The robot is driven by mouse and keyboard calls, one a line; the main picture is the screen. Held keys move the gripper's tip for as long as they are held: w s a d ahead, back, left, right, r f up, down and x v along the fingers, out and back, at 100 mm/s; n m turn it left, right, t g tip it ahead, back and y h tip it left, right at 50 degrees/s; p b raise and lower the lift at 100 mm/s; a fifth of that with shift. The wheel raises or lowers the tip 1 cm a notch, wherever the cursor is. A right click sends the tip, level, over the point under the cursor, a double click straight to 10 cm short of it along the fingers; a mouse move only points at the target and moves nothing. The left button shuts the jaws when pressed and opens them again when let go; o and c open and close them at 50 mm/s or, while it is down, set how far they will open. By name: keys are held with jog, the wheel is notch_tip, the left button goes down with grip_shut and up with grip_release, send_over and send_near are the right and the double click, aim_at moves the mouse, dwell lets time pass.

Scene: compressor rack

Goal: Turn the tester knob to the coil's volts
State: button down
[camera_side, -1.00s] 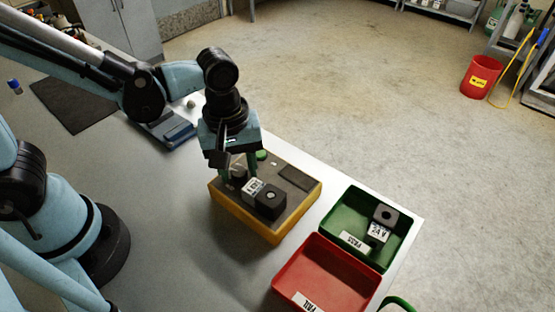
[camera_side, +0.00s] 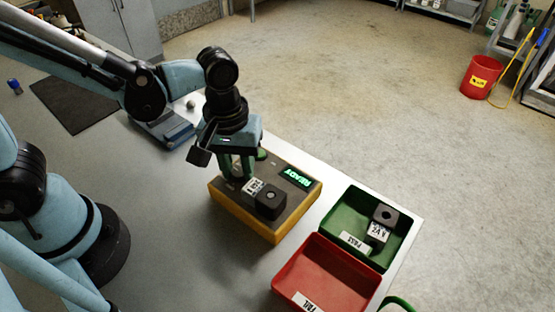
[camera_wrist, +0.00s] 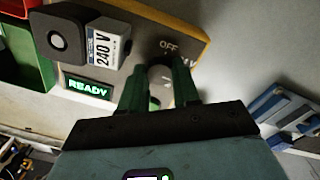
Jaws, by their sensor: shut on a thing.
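The tester (camera_side: 240,218) is a yellow box with a dark top on the bench. A black coil (camera_side: 270,200) with a white label sits on it; in the wrist view the coil's label (camera_wrist: 103,48) reads 240 V. The tester's display (camera_side: 296,177) glows green with READY, also in the wrist view (camera_wrist: 88,88). The grey tester knob (camera_wrist: 160,80) stands between the green fingers of my gripper (camera_wrist: 160,90), which is shut on it. OFF and part of a V marking show beside the knob; its pointer setting is hard to read. In the side view my gripper (camera_side: 237,170) mostly hides the knob.
A green PASS tray (camera_side: 338,222) holds another black coil (camera_side: 384,216) with a white label. A red FAIL tray (camera_side: 330,268) stands in front of it, empty. A blue device (camera_side: 170,131) and a dark mat (camera_side: 78,104) lie farther back on the bench.

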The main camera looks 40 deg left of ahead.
jog(key=m, duration=0.5)
jog(key=shift+m, duration=0.3)
jog(key=m, duration=0.5)
jog(key=shift+w+m, duration=0.1)
jog(key=shift+m, duration=0.2)
jog(key=c, duration=1.9)
grip_release()
grip_shut()
jog(key=o, duration=1.1)
grip_release()
